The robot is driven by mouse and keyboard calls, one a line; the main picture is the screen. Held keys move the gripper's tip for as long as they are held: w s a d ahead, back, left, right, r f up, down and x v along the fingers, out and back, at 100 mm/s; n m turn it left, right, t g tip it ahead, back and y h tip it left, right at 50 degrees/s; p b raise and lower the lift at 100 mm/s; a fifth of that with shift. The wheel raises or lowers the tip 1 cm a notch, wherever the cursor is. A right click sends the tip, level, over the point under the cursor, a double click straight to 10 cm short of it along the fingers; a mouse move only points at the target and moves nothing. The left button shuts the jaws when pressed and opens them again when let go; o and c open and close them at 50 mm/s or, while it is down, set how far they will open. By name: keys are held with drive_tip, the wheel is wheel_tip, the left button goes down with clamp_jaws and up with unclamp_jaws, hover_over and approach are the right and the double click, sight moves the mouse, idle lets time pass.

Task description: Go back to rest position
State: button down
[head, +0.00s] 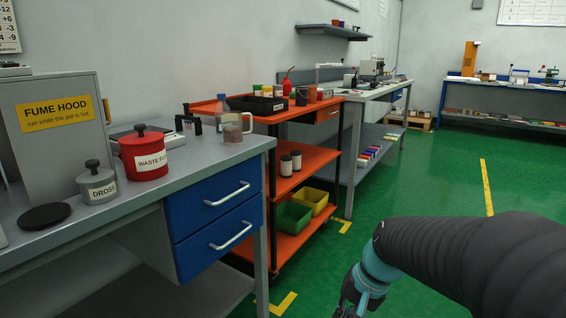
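My arm comes in from the lower right of the head view, in a dark ribbed sleeve with a teal joint. My gripper (352,304) is at the bottom edge, right of centre, and is cut off by the frame. Its fingertips do not show clearly, so I cannot tell whether it is open or shut. I see no object in it. It is over the green floor, in front of the orange cart and to the right of the grey bench.
The grey bench (100,222) with blue drawers fills the left, holding a red waste can (143,158), a dross pot (97,186) and a beaker (232,129). An orange cart (316,157) stands behind. Green floor (445,175) is clear at centre right.

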drive_tip(key=s+d+r+n+t+h, duration=0.1)
drive_tip(key=s+d+r+n+t, duration=0.1)
drive_tip(key=s, duration=0.4)
drive_tip(key=s+d+r+n+t+h, duration=0.2)
drive_tip(key=s+r, duration=0.2)
drive_tip(key=s, duration=0.3)
drive_tip(key=shift+r+h, duration=0.2)
drive_tip(key=shift+h, duration=0.1)
drive_tip(key=shift+s, duration=0.1)
